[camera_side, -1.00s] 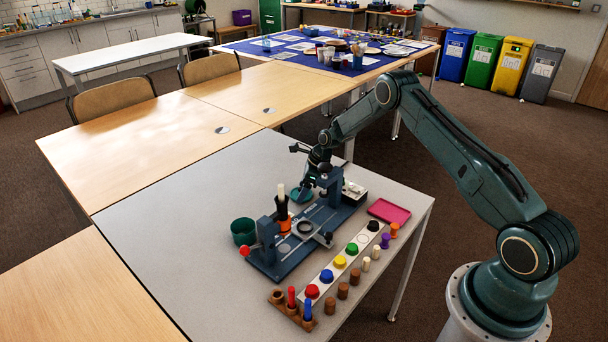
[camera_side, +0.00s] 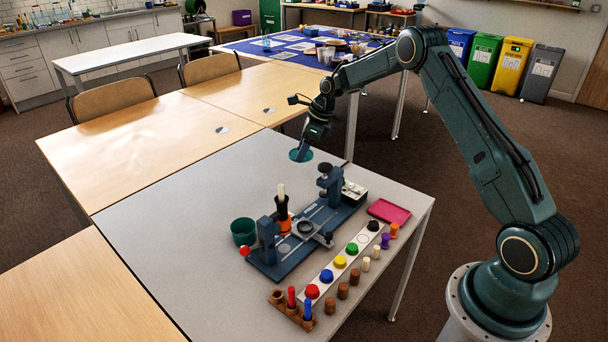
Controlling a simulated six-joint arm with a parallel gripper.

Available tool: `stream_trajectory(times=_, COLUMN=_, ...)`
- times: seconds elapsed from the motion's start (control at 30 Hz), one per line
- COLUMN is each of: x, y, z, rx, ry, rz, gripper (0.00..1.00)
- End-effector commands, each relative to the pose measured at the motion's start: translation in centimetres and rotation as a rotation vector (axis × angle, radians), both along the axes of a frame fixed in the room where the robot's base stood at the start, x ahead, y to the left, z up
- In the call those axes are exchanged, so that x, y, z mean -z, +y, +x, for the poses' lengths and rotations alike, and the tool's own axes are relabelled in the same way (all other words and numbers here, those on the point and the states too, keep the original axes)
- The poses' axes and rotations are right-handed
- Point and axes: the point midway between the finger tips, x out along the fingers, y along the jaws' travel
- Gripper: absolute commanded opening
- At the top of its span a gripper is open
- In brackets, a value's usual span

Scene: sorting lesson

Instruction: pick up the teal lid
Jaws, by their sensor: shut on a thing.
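The teal lid (camera_side: 300,155) is a flat round disc, held in the air above the grey table's far part. My gripper (camera_side: 304,146) is shut on it from above; the fingertips are small and partly hidden at this distance. The lid is clear of the blue-grey fixture (camera_side: 285,262) and nothing touches it from below. A teal open cup (camera_side: 243,231) stands on the table left of the fixture.
The fixture carries upright posts and a black and orange piece with a pale rod (camera_side: 281,190). A white strip with coloured knobs (camera_side: 340,262), several small pegs and a pink tray (camera_side: 389,211) lie at the right. The grey table's left side (camera_side: 170,230) is bare.

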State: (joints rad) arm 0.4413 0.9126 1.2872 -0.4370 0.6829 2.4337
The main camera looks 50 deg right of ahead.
Motion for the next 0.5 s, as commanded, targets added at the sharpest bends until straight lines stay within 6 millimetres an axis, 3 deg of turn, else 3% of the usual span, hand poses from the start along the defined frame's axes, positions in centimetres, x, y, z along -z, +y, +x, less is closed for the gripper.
stream_trajectory(times=0.2, x=-3.2, y=0.0, z=0.0, rx=0.000, ry=-0.002, rz=-0.001, gripper=0.48)
stream_trajectory(times=0.5, x=-4.6, y=0.0, z=0.0, rx=0.001, ry=0.000, rz=0.000, gripper=0.48)
